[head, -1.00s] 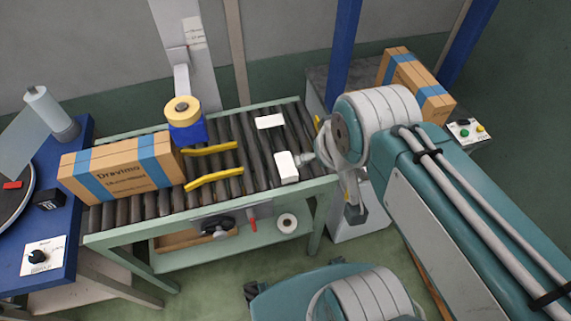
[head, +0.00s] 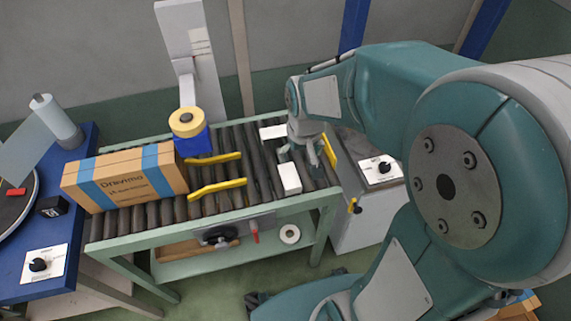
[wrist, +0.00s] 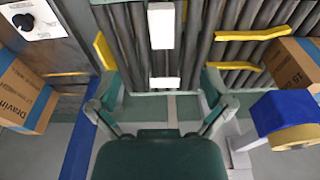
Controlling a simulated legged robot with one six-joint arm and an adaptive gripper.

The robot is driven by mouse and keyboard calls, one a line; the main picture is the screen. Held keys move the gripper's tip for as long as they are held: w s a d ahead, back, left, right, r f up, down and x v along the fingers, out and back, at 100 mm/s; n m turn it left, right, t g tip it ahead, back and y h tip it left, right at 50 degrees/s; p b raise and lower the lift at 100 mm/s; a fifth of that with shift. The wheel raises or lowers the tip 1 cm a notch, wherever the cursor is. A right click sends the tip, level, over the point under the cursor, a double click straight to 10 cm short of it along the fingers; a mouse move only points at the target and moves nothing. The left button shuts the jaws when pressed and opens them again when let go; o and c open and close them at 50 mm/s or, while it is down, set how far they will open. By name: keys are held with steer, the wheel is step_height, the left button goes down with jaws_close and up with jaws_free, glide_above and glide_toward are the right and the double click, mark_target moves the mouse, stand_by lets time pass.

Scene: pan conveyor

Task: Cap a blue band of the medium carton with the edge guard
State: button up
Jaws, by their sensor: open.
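A brown carton (head: 125,178) with blue bands stands at the left end of the roller conveyor. It shows partly at the right of the wrist view (wrist: 298,66). Two white pieces lie on the rollers: a front block (head: 290,178) and a rear piece (head: 270,132) beside my gripper. I cannot tell which is the edge guard. My gripper (head: 305,158) is open and empty, above the right part of the conveyor. In the wrist view a small white piece (wrist: 165,83) shows between its fingers, and a longer white strip (wrist: 161,26) lies farther up the picture.
Yellow guide rails (head: 216,187) cross the rollers beside the carton. A tape roll (head: 187,122) on a blue holder stands behind them. A control box (head: 380,170) stands right of the conveyor. Another banded carton (wrist: 20,94) is at the wrist view's left. A blue table (head: 75,205) is left.

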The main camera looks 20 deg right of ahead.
steer(key=w+f+g, duration=0.2)
steer(key=w+f, duration=0.1)
steer(key=f, duration=0.5)
glide_above(293, 187)
step_height(293, 187, down, 5)
steer(key=shift+s+d+f, duration=0.1)
steer(key=shift+s+f, duration=0.05)
steer(key=shift+w+f, duration=0.15)
steer(key=shift+f, duration=1.3)
steer(key=shift+w+f, duration=0.1)
steer(key=shift+f, duration=1.3)
steer(key=c, duration=0.8)
steer(key=shift+o, duration=0.2)
